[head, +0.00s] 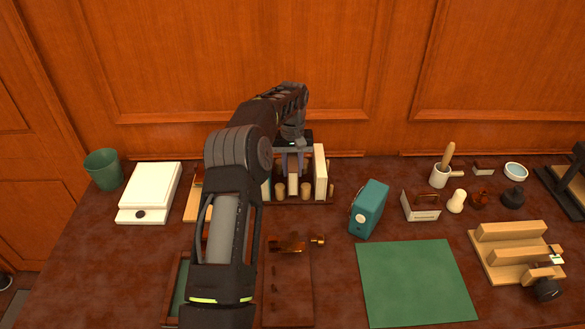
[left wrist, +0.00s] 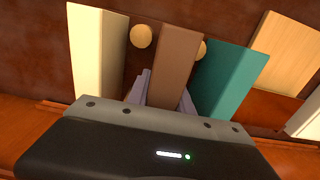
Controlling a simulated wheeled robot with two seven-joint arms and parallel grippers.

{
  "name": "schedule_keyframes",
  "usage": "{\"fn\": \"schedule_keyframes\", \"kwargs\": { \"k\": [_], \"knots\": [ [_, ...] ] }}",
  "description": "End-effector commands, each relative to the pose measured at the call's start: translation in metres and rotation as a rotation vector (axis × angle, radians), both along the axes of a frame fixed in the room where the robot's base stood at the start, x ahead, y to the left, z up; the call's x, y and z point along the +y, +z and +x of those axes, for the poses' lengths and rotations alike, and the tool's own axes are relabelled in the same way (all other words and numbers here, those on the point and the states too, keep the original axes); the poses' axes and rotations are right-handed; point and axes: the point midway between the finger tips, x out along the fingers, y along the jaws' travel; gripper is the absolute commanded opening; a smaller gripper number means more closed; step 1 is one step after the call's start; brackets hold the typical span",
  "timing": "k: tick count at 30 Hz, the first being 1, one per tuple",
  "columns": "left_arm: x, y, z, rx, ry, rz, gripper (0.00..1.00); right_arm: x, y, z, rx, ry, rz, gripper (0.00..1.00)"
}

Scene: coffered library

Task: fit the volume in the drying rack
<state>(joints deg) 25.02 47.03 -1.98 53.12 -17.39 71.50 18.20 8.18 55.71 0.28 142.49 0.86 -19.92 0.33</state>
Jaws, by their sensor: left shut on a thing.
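The drying rack (head: 313,201) is a dark wooden base with short round pegs (head: 280,190), standing near the wall. My left gripper (head: 293,165) is over it, shut on a brown volume (left wrist: 178,68) with a cream edge, which also shows in the head view (head: 293,187). The volume stands upright between a cream book (head: 320,172) and a teal book (left wrist: 230,78), with gaps on both sides. Two pegs (left wrist: 141,36) show beside it. I cannot tell whether the volume's lower end rests on the base. My arm hides part of the rack. My right gripper is out of view.
A white device (head: 150,193) and green cup (head: 103,170) are at left. A green mat (head: 416,282) lies bare at the front; wooden stands are at right.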

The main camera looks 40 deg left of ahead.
Motion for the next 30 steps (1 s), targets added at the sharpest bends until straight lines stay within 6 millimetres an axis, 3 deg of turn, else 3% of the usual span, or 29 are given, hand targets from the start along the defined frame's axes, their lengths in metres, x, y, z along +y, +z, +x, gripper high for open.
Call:
{"fn": "schedule_keyframes", "kwargs": {
  "k": [30],
  "knots": [
    [0.000, -0.013, 0.000, -0.001, 0.000, 0.001, 0.00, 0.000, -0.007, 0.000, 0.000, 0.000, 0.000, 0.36]
  ]
}}
